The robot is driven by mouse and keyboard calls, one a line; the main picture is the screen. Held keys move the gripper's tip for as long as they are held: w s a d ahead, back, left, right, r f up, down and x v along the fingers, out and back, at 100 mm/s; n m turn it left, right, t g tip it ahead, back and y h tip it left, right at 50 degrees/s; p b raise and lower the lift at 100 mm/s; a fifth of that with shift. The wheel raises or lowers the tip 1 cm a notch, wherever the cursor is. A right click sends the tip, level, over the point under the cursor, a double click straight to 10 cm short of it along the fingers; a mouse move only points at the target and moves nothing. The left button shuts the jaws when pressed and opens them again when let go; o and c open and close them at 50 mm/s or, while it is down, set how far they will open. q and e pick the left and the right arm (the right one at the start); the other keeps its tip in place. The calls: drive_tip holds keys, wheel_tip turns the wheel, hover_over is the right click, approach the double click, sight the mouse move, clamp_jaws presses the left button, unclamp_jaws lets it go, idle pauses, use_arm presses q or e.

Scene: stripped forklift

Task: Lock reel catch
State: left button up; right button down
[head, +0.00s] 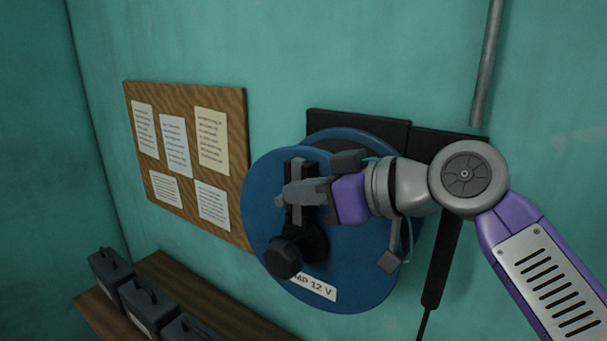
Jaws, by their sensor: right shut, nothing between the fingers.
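A blue reel (345,255) with a white label reading partly "MP 12 V" is mounted on the wall against a dark backing plate (360,124). A grey bar (297,168), which looks like the catch or crank, stands upright on the reel's face, with a black knob (284,258) at its lower end. My right gripper (290,195) is shut in front of the reel, at the bar. Its fingers overlap the bar, and I cannot tell whether they touch it. The gripper hides part of the reel's middle. My left gripper is not in view.
A cork board (187,207) with several paper sheets hangs on the wall at the left. A wooden bench (215,310) below holds several dark boxes with handles (146,302). A grey pipe (487,65) runs up the wall at the right.

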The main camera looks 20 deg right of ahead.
drive_tip(key=r+p, duration=0.1)
drive_tip(key=r, duration=0.1)
drive_tip(key=s+d+r+p, duration=0.1)
drive_tip(key=shift+r+p, duration=0.3)
drive_tip(key=shift+r, duration=0.05)
drive_tip(key=v, duration=1)
drive_tip(key=shift+s+b, duration=0.3)
drive_tip(key=shift+b, duration=0.1)
drive_tip(key=shift+f, duration=0.15)
